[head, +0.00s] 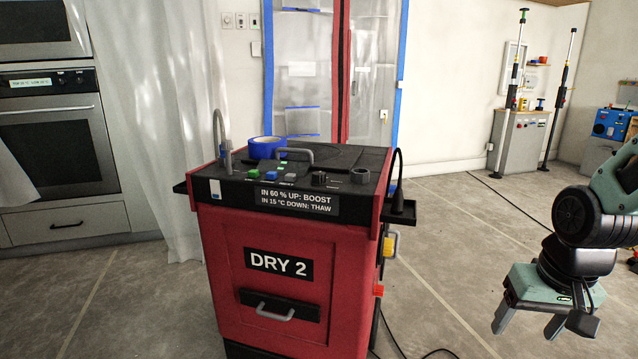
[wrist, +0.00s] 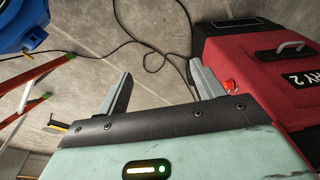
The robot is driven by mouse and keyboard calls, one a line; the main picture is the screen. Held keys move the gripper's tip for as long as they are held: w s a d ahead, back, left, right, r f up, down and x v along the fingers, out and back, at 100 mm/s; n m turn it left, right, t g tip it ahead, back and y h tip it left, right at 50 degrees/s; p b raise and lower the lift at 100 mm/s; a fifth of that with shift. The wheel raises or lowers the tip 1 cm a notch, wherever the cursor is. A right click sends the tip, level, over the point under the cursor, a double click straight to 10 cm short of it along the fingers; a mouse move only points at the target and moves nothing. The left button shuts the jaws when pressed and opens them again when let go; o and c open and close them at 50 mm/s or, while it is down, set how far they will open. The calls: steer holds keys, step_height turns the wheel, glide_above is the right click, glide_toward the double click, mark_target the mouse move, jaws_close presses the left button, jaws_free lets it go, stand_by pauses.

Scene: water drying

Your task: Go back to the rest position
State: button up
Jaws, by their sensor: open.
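My gripper (head: 528,325) hangs at the right of the head view, pointing down over the floor, open and with nothing between its fingers. In the wrist view its two fingers (wrist: 160,90) stand apart with bare floor and a black cable beyond them. The red dryer labelled DRY 2 (head: 278,285) stands left of my gripper, apart from it. The dryer also shows at the right of the wrist view (wrist: 260,65).
A blue tape roll (head: 267,147) sits on the dryer's black top. A black cable (wrist: 140,42) lies on the floor. A red ladder (wrist: 30,100) and a blue machine (wrist: 25,25) are at the left of the wrist view. A grey cabinet (head: 518,145) stands at the back right.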

steer(key=s+a+r+n+g, duration=0.1)
steer(key=s+a+r+n, duration=0.1)
steer(key=s+a+n, duration=0.5)
steer(key=s+a+r+n+g, duration=0.1)
steer(key=s+a+r+n, duration=0.15)
steer(key=s+a, duration=0.75)
step_height(320, 180, up, 21)
steer(key=w+a+p, duration=0.1)
steer(key=p, duration=2.1)
steer(key=shift+w+p, duration=0.15)
steer(key=shift+p, duration=0.25)
steer(key=shift+f, duration=0.2)
